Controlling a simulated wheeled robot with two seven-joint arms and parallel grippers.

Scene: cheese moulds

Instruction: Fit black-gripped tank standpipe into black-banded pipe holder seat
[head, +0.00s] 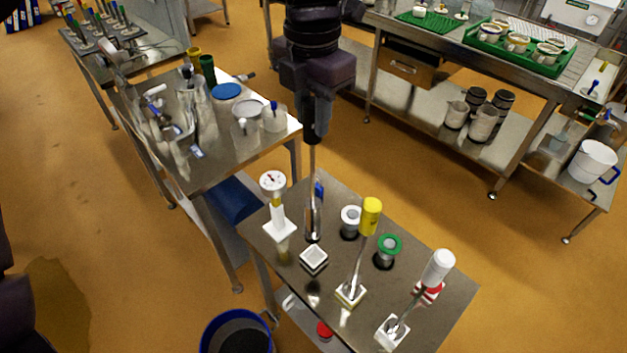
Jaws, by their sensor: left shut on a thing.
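My left gripper (313,132) reaches down from the top centre in the head view, its jaws shut on the top of the standpipe. The standpipe (312,175) is a thin grey metal rod hanging roughly upright, with its grip mostly hidden in the dark jaws. Its lower part widens into a shiny metal piece (313,222) just behind an empty square white seat with dark edging (314,261). This is likely the black-banded seat. The pipe's lower end appears outside the seat; I cannot tell whether it touches the table. My right gripper is not in view.
On the small steel table (440,305) stand a white gauge piece (275,200), a yellow-gripped pipe (370,217) and a white-gripped pipe (438,268) in seats. A blue-rimmed bucket (236,333) is at front left.

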